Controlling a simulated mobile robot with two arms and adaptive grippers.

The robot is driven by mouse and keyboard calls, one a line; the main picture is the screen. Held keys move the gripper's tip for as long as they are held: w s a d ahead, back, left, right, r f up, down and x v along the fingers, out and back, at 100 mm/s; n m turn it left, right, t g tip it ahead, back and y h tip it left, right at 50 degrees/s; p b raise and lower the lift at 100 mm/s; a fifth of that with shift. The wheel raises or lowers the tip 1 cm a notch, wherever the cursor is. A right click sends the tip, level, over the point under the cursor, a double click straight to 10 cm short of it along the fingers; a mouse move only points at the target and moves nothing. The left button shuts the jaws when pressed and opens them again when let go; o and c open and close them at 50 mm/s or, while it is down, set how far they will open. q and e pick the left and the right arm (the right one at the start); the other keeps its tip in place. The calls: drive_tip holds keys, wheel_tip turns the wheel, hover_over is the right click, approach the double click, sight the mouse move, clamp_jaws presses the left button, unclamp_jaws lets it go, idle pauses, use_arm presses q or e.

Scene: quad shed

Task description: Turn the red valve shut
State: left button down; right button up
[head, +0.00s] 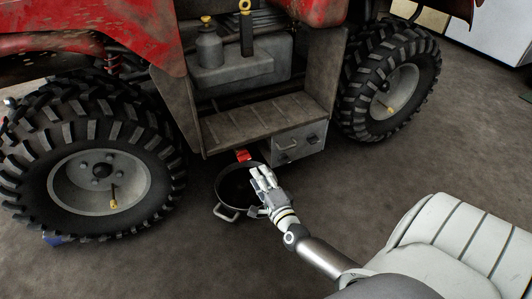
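A small red part (243,155), which looks like the red valve, shows under the front edge of the quad's footwell. It sits just above the rim of a black round pan (233,187) on the floor. My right gripper (262,177) is over the right side of the pan, its pale fingers pointing up toward the red part. A small gap shows between the fingertips and the red part in this view. Whether the fingers are open or shut is not clear. My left gripper is not in view.
The red quad stands with a large tyre (143,150) at left and another tyre (412,75) at right. A grey metal box (298,142) hangs beside the red part. The pan has a metal handle (226,214) at its front. Concrete floor in front is clear.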

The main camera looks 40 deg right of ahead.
drive_tip(key=shift+v, duration=2.1)
